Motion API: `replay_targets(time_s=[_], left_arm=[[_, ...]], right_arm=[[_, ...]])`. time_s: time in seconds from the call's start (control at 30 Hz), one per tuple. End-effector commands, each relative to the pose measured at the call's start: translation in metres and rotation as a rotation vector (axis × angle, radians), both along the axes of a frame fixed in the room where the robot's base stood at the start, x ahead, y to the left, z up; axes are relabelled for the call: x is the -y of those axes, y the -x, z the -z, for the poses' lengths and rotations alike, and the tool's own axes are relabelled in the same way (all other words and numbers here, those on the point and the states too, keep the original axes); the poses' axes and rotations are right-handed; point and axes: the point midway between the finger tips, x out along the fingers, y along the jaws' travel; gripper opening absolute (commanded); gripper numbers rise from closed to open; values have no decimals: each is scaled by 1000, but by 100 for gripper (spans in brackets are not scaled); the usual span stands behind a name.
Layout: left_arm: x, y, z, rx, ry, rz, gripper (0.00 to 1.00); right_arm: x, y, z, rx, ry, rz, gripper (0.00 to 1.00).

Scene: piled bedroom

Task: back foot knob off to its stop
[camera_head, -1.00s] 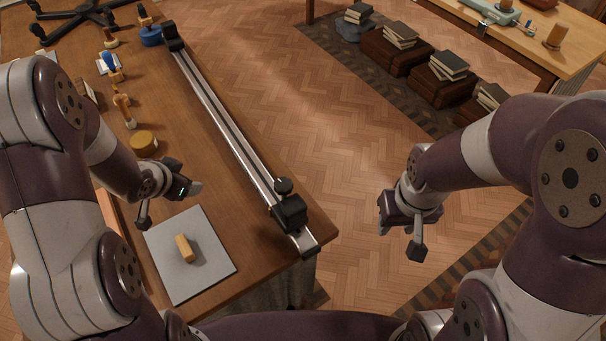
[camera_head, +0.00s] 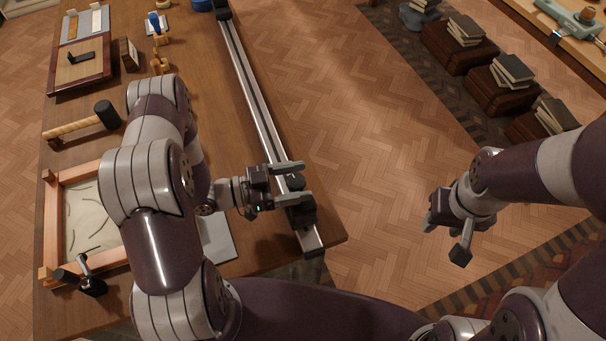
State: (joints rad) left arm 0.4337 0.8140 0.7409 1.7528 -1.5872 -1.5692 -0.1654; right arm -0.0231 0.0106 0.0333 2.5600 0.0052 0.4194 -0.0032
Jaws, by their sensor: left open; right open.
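A long metal rail (camera_head: 251,95) lies along the right edge of the wooden table. A black foot (camera_head: 303,213) sits near its near end, with a dark round knob (camera_head: 296,182) on top. Another black foot (camera_head: 223,12) is at the far end, partly cut by the top of the view. My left gripper (camera_head: 288,183) is open at the near knob, one finger on its far side and one on its near side. I cannot tell whether the fingers touch it. My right gripper (camera_head: 449,239) is open and empty over the floor, right of the table.
A wooden frame (camera_head: 55,215) with a pale panel, a mallet (camera_head: 82,125) and a wooden tray (camera_head: 80,72) lie on the left of the table. A grey mat (camera_head: 219,240) is partly hidden under my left arm. Book-topped boxes (camera_head: 492,88) stand on the floor right.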

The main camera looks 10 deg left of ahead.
Motion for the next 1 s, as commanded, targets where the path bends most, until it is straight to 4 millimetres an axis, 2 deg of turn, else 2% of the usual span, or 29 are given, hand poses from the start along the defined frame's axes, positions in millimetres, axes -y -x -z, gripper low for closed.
replay_targets(time_s=[0.13,0.43,0.47,0.6,1.0], left_arm=[[12,-5,-1,0,0,1,72],[15,-7,0,1,-1,-1,72],[15,-7,0,1,-1,-1,66],[15,-7,0,1,-1,-1,20],[15,-7,-1,-2,3,-59,21]], right_arm=[[0,0,-4,0,0,0,43],[0,0,-4,0,0,0,43],[0,0,-4,0,0,0,43],[0,0,-4,0,0,0,43],[0,0,-6,0,0,0,43]])
